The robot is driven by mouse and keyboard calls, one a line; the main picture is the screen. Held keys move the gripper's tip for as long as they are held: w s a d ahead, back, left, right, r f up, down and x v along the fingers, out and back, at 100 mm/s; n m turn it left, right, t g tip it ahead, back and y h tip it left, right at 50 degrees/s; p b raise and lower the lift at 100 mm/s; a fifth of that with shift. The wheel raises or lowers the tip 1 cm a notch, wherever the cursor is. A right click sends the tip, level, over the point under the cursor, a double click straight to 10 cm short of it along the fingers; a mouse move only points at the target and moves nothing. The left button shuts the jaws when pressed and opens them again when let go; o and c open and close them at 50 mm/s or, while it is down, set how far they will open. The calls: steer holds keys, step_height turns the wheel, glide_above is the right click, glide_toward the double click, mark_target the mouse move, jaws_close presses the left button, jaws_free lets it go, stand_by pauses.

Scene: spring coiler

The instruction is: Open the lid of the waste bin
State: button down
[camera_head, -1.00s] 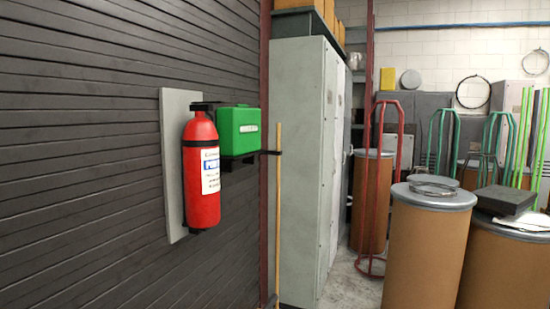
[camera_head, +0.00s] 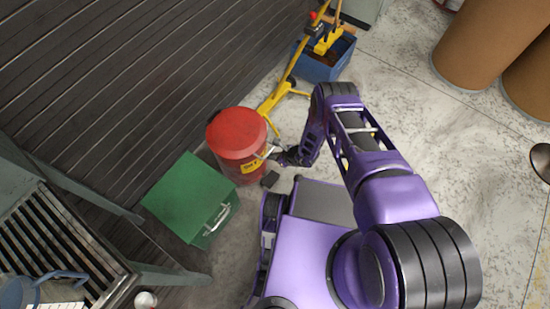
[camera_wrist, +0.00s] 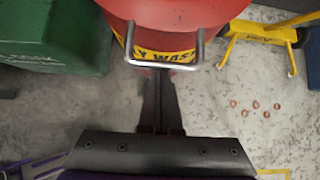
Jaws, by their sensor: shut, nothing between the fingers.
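The waste bin is red, with a domed lid (camera_head: 236,130) and a yellow label (camera_head: 252,166). It stands on the floor by the dark slatted wall. The lid looks closed. In the wrist view the bin (camera_wrist: 170,12) fills the top middle, with a silver U-shaped handle (camera_wrist: 165,66) in front of its yellow label. My gripper (camera_wrist: 160,76) is shut and empty. Its fingertips are at the middle of the handle bar and appear to reach under it; whether they touch it I cannot tell. In the head view my gripper (camera_head: 276,155) is at the bin's right side.
A green box (camera_head: 190,195) stands close to the bin's lower left. A yellow stand (camera_head: 281,95) and a blue crate (camera_head: 325,60) are behind. A slatted bench (camera_head: 75,235) is at left. Small rings (camera_wrist: 255,104) lie on the floor. Open floor lies right.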

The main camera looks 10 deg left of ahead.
steer(key=shift+r, duration=0.3)
